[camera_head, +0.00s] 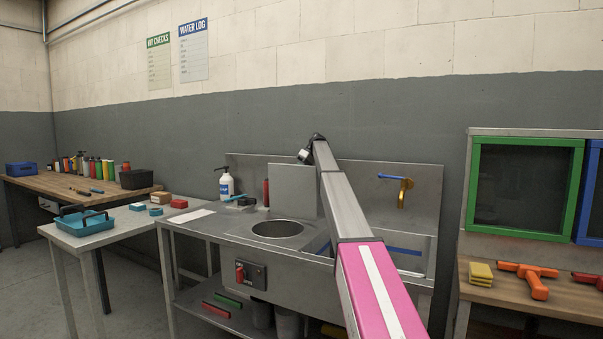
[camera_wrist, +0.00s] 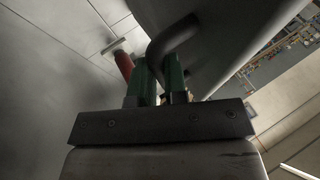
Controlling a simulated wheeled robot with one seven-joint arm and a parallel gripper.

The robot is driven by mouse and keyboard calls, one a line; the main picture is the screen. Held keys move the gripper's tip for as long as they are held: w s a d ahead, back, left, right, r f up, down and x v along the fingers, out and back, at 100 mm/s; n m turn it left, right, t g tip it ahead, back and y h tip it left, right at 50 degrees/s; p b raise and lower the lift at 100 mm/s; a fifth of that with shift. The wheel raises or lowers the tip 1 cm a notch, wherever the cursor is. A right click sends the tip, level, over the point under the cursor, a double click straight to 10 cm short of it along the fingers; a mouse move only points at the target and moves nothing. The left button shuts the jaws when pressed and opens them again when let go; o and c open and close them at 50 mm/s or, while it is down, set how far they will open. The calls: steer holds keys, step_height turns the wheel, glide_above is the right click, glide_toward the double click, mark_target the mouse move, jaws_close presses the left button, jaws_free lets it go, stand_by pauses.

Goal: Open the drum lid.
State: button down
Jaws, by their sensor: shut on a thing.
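The drum lid (camera_head: 293,190) is a flat grey metal panel. It stands raised, near upright, behind the round drum opening (camera_head: 277,229) in the steel bench. In the wrist view the lid (camera_wrist: 222,35) is a smooth grey surface at the top, with a dark bent handle (camera_wrist: 172,38) on it. My gripper (camera_wrist: 160,78) has green fingers closed around the end of this handle. In the head view my arm reaches to the lid's upper right edge, and the fingers cannot be made out there. The lid's hinge is not clearly seen.
A white pump bottle (camera_head: 226,187) and a red cylinder (camera_head: 265,192) stand left of the lid. A basin with a brass tap (camera_head: 404,192) lies to the right, partly behind my arm. A side table (camera_head: 100,233) with a blue tray stands at left. A switch box (camera_head: 250,274) is on the bench front.

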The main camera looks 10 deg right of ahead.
steer(key=shift+w+d+f+g+y, duration=0.3)
steer(key=shift+w+d+f, duration=0.1)
steer(key=shift+w+d, duration=0.15)
steer(key=shift+w+d+f+g+y, duration=0.2)
steer(key=shift+w+d+f+g, duration=0.15)
steer(key=shift+w, duration=0.2)
steer(key=shift+m, duration=0.3)
steer(key=c, duration=1.2)
jaws_free()
steer(key=shift+o, duration=0.4)
steer(key=shift+w+r, duration=0.1)
steer(key=shift+r, duration=0.05)
steer(key=shift+a+r, duration=0.1)
